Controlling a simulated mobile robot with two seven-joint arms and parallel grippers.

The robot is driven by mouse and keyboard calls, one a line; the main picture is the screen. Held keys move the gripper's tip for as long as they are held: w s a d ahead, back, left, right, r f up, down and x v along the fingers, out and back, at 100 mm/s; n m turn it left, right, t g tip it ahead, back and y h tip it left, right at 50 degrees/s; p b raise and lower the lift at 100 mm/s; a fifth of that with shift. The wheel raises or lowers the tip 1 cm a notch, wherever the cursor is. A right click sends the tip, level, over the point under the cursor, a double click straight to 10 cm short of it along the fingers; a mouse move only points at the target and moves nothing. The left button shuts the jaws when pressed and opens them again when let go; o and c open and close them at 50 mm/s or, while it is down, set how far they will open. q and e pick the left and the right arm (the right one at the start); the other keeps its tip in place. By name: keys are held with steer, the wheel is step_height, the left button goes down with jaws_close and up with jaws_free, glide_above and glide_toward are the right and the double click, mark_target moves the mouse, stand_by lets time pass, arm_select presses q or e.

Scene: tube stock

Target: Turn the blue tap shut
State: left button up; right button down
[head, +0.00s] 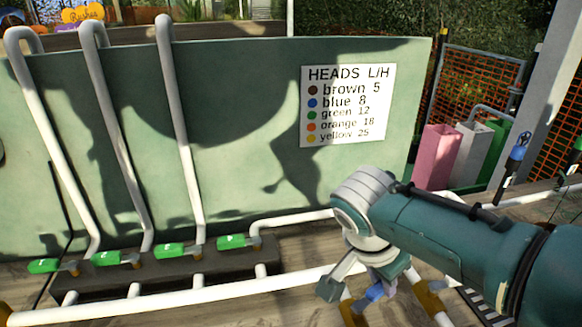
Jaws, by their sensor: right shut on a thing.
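My right gripper (366,284) reaches down from the right at the lower middle of the head view. It is shut on the blue tap (374,292), and part of the blue handle shows between and below its fingers. Brass-coloured fittings show just below and to the right of the gripper. The gripper hides much of the tap, so the handle's exact angle cannot be told. My left gripper is not in view.
Several green-handled taps (170,250) stand in a row on a dark block at left, with white pipes rising behind. A white pipe (200,293) runs along the front. A sign (347,105) hangs on the green panel (240,110). Pink (437,157), white and green bins stand at right.

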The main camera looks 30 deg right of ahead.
steer(key=shift+s+m+g, duration=0.45)
steer(key=shift+m, duration=0.6)
steer(key=shift+s+m+g, duration=0.45)
steer(key=shift+m, duration=0.6)
steer(key=c, duration=0.8)
jaws_free()
steer(key=shift+o, duration=0.2)
steer(key=s+p+v, duration=0.1)
steer(key=v, duration=0.9)
steer(key=shift+w+p, duration=0.4)
